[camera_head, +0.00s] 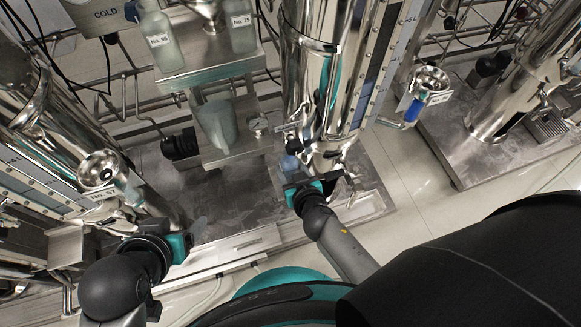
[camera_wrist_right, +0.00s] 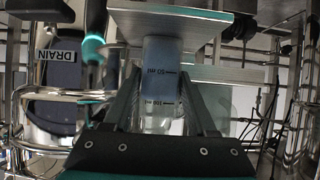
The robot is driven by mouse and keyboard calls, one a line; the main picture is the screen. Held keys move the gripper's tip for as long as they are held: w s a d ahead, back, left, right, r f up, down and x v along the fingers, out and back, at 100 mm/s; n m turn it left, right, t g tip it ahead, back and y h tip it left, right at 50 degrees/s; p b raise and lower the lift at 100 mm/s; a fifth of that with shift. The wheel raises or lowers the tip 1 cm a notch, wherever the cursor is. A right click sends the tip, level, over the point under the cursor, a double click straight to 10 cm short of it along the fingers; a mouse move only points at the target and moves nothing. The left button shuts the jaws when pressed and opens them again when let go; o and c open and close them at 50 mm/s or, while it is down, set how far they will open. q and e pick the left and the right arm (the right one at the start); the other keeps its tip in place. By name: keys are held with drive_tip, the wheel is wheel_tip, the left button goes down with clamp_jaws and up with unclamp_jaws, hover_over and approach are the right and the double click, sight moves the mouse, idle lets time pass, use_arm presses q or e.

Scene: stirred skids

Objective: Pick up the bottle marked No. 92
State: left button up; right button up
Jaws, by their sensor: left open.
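I cannot read the number 92 on any bottle. My right gripper (camera_head: 295,180) is at the foot of the middle steel column, by a small bluish vessel (camera_head: 289,164). In the right wrist view, a clear vessel (camera_wrist_right: 163,98) with 50 ml and 100 ml marks stands between the two fingers of the right gripper (camera_wrist_right: 163,85); I cannot tell whether they touch it. My left gripper (camera_head: 197,229) is open and empty at lower left, above the skid base. Bottles marked No. 85 (camera_head: 159,42) and No. 75 (camera_head: 241,30) stand on the upper steel shelf.
A greenish container (camera_head: 216,124) stands on the lower shelf (camera_head: 248,143). A steel cup (camera_head: 101,170) is at left, another (camera_head: 431,82) at right beside a blue item. Steel columns and pipes crowd the scene. In the wrist view a DRAIN label (camera_wrist_right: 58,56) is at left.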

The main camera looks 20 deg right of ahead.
drive_tip(key=c, duration=0.7)
drive_tip(key=shift+o, duration=0.2)
drive_tip(key=shift+r, duration=0.25)
drive_tip(key=shift+r+p, duration=0.75)
drive_tip(key=shift+p, duration=0.2)
drive_tip(key=shift+r, duration=0.15)
drive_tip(key=shift+s, duration=0.1)
drive_tip(key=shift+s+b, duration=0.35)
drive_tip(key=shift+s, duration=2)
drive_tip(key=s+b, duration=0.2)
drive_tip(key=s, duration=0.6)
drive_tip(key=shift+d, duration=0.25)
